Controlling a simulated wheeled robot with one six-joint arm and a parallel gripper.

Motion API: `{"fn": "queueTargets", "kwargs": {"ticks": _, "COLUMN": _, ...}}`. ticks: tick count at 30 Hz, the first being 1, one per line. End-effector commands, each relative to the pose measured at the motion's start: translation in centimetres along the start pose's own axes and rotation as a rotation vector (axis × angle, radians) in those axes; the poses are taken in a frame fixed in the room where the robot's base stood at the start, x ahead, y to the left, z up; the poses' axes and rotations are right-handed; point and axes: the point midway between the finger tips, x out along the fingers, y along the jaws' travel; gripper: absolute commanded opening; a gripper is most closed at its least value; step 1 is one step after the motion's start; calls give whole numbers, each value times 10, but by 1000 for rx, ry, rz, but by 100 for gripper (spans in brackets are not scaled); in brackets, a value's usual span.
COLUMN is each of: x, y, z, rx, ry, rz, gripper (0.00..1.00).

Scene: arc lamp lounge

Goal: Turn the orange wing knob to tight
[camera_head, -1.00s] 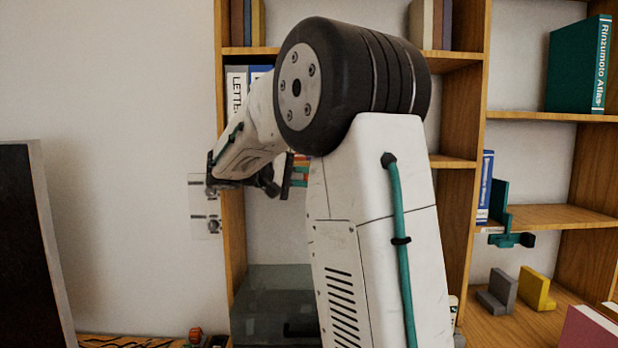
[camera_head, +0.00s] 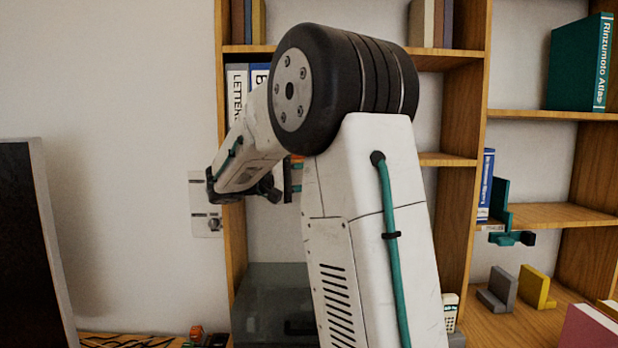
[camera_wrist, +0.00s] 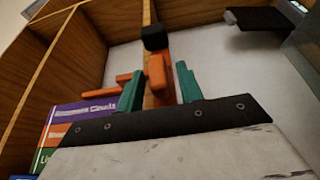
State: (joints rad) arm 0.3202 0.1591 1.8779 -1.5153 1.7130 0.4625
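In the wrist view, my gripper (camera_wrist: 160,88) shows two teal fingers standing apart. An orange upright piece with a black end, seemingly the orange wing knob (camera_wrist: 157,72), shows in the gap between them. I cannot tell whether either finger touches it. Another orange piece (camera_wrist: 108,86) shows to the left, partly behind the left finger. A little orange and teal shows beside my wrist (camera_head: 295,172), and the fingertips and the knob cannot be made out clearly there.
A wooden shelf (camera_head: 480,130) fills the middle and right, with books and a teal bookend clamp (camera_head: 503,215). A wall plate (camera_head: 204,200) is left of the shelf. A dark screen (camera_head: 25,245) stands at far left. A dark flat piece (camera_wrist: 258,19) is at upper right.

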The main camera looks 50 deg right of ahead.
Motion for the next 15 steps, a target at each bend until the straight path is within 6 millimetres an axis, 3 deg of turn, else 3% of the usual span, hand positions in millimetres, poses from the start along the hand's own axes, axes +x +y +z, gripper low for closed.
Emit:
{"fn": "queueTargets", "kwargs": {"ticks": 10, "x": -4, "y": 0, "z": 0, "rx": 1, "ry": 2, "rz": -1, "gripper": 40}}
{"fn": "queueTargets", "kwargs": {"ticks": 15, "x": -28, "y": 0, "z": -1, "rx": 1, "ry": 5, "rz": -1, "gripper": 40}}
